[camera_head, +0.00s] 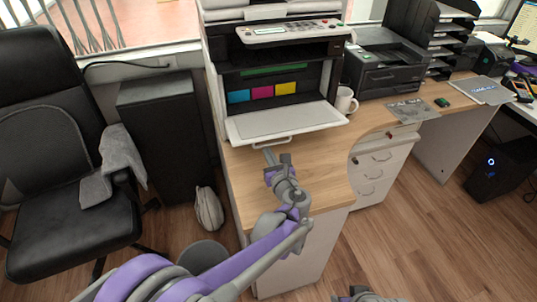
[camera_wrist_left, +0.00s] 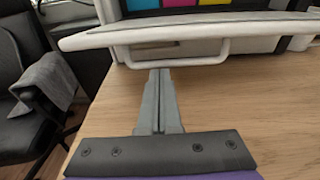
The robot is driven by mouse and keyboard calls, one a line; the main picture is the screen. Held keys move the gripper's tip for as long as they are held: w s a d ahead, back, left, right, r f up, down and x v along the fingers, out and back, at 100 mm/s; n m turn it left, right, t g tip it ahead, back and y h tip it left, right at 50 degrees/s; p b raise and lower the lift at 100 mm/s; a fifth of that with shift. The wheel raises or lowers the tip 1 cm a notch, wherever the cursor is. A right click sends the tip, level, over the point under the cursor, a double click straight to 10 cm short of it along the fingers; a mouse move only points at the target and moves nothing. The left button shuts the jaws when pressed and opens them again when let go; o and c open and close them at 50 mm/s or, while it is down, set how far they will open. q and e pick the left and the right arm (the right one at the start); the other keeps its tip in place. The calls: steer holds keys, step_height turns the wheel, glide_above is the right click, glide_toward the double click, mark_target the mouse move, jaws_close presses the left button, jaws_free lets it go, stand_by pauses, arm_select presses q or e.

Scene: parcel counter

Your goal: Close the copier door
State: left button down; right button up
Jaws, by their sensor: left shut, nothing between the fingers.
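The copier (camera_head: 292,50) stands on the wooden desk with its front door (camera_head: 290,122) folded down and open. Cyan, magenta and yellow cartridges show inside. The door has a handle (camera_head: 272,142) along its front edge, and this handle also shows in the left wrist view (camera_wrist_left: 178,60). My left gripper (camera_head: 268,152) is shut and empty, just in front of the door's edge. In the left wrist view its closed fingers (camera_wrist_left: 159,76) point at the handle, with the tips close to or under it; I cannot tell whether they touch. My right gripper cannot be made out.
A white mug (camera_head: 345,101) stands right of the open door. A black printer (camera_head: 384,66) and a stacked paper tray (camera_head: 430,30) stand farther right. A black chair (camera_head: 70,150) is at left. The desk (camera_head: 325,165) in front of the copier is clear.

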mark_target(268, 128)
arm_select(q)
steer(key=shift+s+r+g+p, duration=0.1)
steer(key=shift+r+g+p, duration=0.4)
steer(key=shift+r+p, duration=0.4)
steer(key=w+r+g+h+p, duration=0.1)
steer(key=r+g+p, duration=0.2)
steer(key=r+p, duration=0.1)
steer(key=w+a+r+g+h+p, duration=0.1)
steer(key=r+g+p, duration=0.1)
steer(key=r, duration=0.3)
steer(key=w+r+g+h+p, duration=0.1)
steer(key=w+r+g+p, duration=0.1)
steer(key=r+g+p, duration=0.1)
steer(key=shift+w+a+r+g+p, duration=0.15)
steer(key=shift+r+g+p, duration=0.15)
steer(key=shift+r+p, duration=0.75)
steer(key=shift+w+a+r+p, duration=0.2)
steer(key=shift+w+p, duration=0.2)
steer(key=shift+p, duration=0.15)
steer(key=shift+w+a+r+p, duration=0.1)
steer(key=shift+w+r+p, duration=0.05)
steer(key=shift+w+p, duration=0.3)
arm_select(e)
steer(key=w+r, duration=0.3)
steer(key=r, duration=1.3)
steer(key=shift+a+r+t, duration=0.3)
steer(key=shift+a+r, duration=0.05)
arm_select(q)
steer(key=shift+s, duration=0.1)
